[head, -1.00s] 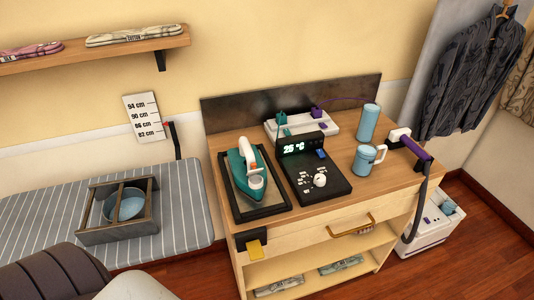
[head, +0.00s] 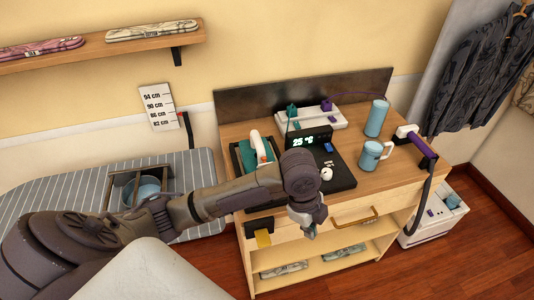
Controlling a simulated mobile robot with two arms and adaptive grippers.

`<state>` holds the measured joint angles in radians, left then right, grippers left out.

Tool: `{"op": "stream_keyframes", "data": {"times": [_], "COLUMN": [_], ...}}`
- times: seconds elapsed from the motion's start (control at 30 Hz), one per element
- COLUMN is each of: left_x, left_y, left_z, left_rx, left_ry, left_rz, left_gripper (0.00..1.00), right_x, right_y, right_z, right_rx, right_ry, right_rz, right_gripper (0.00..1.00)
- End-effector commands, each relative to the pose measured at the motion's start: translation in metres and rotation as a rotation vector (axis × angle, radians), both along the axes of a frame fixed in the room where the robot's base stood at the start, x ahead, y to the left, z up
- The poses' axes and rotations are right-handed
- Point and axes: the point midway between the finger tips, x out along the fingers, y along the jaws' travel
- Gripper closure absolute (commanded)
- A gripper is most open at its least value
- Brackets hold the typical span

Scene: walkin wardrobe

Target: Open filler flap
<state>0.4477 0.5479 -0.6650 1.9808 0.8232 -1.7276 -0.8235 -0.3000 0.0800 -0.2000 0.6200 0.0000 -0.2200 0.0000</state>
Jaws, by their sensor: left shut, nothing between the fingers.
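The iron, with a teal body (head: 247,157) and a white handle (head: 259,146), sits on its dark rest (head: 237,168) on the cabinet top. My left arm crosses in front and hides its near part, where a white round piece showed earlier. The filler flap cannot be made out. My left gripper (head: 310,232) hangs pointing down by the cabinet's front edge, right of and nearer than the iron, apart from it. It is shut and empty. My right gripper is not in view.
A black control unit (head: 340,178) with a lit display is right of the iron. The drawer handle (head: 354,220) is close to my gripper. The ironing board (head: 60,190) is at left.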

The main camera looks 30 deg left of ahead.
Motion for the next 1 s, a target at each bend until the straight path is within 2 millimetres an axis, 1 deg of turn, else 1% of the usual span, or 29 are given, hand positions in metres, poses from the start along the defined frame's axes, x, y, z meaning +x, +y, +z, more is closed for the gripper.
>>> {"op": "stream_keyframes", "data": {"times": [0.03, 0.07, 0.1, 0.17, 0.27, 0.3, 0.4, 0.5, 0.6, 0.67, 0.77, 0.87, 0.97, 1.0], "left_x": [0.017, 0.024, 0.033, 0.046, 0.066, 0.072, 0.082, 0.087, 0.088, 0.088, 0.088, 0.086, 0.084, 0.083], "left_y": [0.016, 0.023, 0.035, 0.055, 0.089, 0.102, 0.132, 0.152, 0.164, 0.167, 0.168, 0.167, 0.166, 0.166], "left_z": [0.013, 0.019, 0.029, 0.046, 0.079, 0.093, 0.126, 0.153, 0.169, 0.173, 0.17, 0.159, 0.141, 0.132], "left_rx": [0.045, 0.064, 0.09, 0.124, 0.162, 0.169, 0.169, 0.155, 0.141, 0.136, 0.133, 0.132, 0.133, 0.133], "left_ry": [-0.003, 0.004, 0.014, 0.032, 0.063, 0.074, 0.096, 0.104, 0.108, 0.11, 0.112, 0.114, 0.116, 0.116], "left_rz": [-0.067, -0.112, -0.165, -0.237, -0.33, -0.359, -0.414, -0.45, -0.47, -0.477, -0.483, -0.482, -0.482, -0.482], "left_gripper": [1.0, 1.0, 1.0, 1.0, 1.0, 1.0, 1.0, 1.0, 1.0, 1.0, 1.0, 1.0, 1.0, 1.0], "right_x": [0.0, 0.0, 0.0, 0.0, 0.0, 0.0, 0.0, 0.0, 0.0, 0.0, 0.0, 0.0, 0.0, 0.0], "right_y": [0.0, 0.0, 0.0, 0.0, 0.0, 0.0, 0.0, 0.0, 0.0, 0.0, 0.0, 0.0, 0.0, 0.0], "right_z": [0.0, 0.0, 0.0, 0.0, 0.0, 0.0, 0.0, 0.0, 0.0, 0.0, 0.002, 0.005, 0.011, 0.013], "right_rx": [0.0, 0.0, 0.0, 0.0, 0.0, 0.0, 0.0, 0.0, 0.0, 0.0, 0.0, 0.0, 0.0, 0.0], "right_ry": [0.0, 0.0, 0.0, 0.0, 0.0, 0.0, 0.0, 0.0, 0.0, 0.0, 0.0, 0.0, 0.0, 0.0], "right_rz": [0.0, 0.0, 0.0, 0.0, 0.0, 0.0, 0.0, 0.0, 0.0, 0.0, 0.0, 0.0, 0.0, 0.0], "right_gripper": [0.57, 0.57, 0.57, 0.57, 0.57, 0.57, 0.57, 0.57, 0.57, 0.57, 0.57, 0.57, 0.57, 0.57]}}
